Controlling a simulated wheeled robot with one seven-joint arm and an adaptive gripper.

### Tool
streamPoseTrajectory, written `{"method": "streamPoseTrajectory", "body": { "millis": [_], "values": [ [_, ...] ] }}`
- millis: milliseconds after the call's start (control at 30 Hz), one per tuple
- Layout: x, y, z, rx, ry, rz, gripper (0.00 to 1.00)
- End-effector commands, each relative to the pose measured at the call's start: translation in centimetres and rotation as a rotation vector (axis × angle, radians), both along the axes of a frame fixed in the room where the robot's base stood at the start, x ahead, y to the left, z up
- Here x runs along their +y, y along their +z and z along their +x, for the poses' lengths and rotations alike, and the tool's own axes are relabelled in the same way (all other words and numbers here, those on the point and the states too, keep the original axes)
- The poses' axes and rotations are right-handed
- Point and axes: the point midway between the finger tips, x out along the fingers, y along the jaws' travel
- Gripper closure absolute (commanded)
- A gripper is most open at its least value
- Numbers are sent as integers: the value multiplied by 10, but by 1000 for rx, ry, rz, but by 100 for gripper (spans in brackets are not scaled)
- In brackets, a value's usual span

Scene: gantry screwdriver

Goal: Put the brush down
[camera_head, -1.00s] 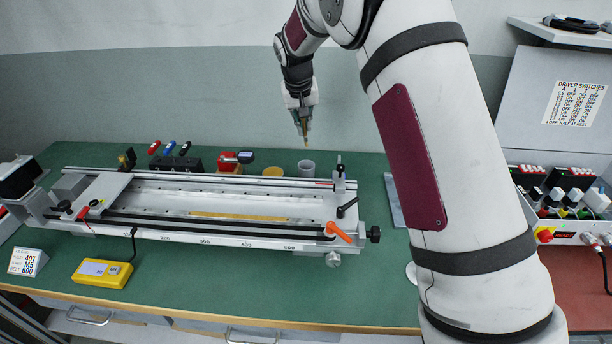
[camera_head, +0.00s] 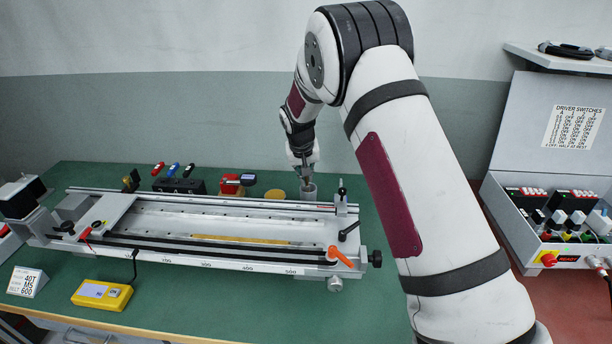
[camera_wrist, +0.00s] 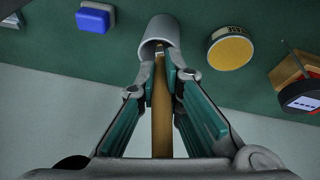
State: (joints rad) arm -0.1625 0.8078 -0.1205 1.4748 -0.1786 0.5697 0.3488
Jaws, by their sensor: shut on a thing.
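My gripper (camera_head: 303,176) is at the back of the green bench, directly above a grey cup (camera_head: 308,191). In the wrist view my gripper (camera_wrist: 163,80) is shut on the brush (camera_wrist: 162,118), a thin tan-brown handle between the two fingers. The brush's far end reaches into the mouth of the cup (camera_wrist: 160,32). How deep it goes and whether it touches the cup's bottom are hidden. In the head view the brush is hidden by the gripper and cup.
A long gantry rail (camera_head: 220,223) lies just in front of the cup. A round yellow-topped tin (camera_head: 275,194) stands left of it, with a red-and-black device (camera_head: 232,185) farther left. A blue block (camera_wrist: 94,18) shows in the wrist view. A control box (camera_head: 560,225) is at right.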

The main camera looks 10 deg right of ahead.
Motion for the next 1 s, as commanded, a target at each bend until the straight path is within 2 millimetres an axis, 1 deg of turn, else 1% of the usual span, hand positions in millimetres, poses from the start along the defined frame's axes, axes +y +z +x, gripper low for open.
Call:
{"method": "streamPoseTrajectory", "body": {
  "millis": [433,533,567,600,633,1000],
  "values": [
    [0,-12,0,1,0,0,100],
    [0,-12,0,1,0,0,100],
    [0,-12,0,1,0,0,88],
    [0,-12,0,1,0,0,78],
    [0,-12,0,1,0,0,72],
    [0,-10,0,0,0,0,72]
  ]
}}
